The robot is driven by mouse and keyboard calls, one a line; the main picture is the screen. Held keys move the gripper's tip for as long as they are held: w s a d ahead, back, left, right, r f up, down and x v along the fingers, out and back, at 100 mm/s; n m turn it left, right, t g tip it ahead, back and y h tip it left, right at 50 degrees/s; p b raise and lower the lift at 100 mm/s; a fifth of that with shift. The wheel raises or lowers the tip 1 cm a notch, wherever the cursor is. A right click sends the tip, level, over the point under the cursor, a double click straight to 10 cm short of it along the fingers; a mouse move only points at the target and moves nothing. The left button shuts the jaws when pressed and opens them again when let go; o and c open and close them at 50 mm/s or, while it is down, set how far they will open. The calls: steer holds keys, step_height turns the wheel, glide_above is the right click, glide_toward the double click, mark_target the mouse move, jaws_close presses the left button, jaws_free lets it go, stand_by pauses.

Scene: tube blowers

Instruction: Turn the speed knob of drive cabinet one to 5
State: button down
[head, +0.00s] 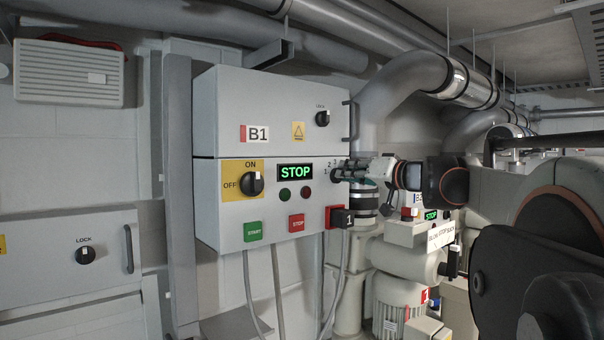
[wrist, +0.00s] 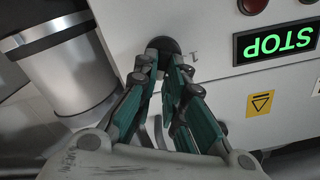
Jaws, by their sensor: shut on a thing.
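Drive cabinet one (head: 272,100), a grey box labelled B1, hangs on the wall in the head view. Its display (head: 295,172) reads STOP in green. My gripper (head: 346,173) reaches in from the right to the cabinet's right front edge. Its fingers cover the speed knob there; the digits 1, 2 and 3 show around it. In the wrist view, which is upside down, my gripper (wrist: 163,60) has its two green-padded fingers closed around the dark round speed knob (wrist: 163,44). A 1 shows beside it. The knob's pointer and the other digits are hidden.
The cabinet also carries an ON/OFF switch (head: 251,184), a green START button (head: 253,231), a red STOP button (head: 296,222) and a red-and-black switch (head: 338,217). A large pipe (head: 376,95) runs close on the right. A second cabinet B2 stands farther back.

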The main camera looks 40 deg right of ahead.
steer(key=m, duration=0.4)
steer(key=shift+d+f+m, duration=0.2)
steer(key=shift+d+m, duration=0.05)
steer(key=shift+m, duration=0.05)
steer(key=shift+d+f+m+b, duration=0.1)
steer(key=shift+m+b, duration=0.1)
steer(key=shift+m, duration=0.75)
steer(key=shift+d+f+m+b, duration=0.1)
steer(key=shift+m+b, duration=0.05)
steer(key=shift+m, duration=0.8)
steer(key=c, duration=1.7)
jaws_free()
steer(key=shift+o, duration=0.2)
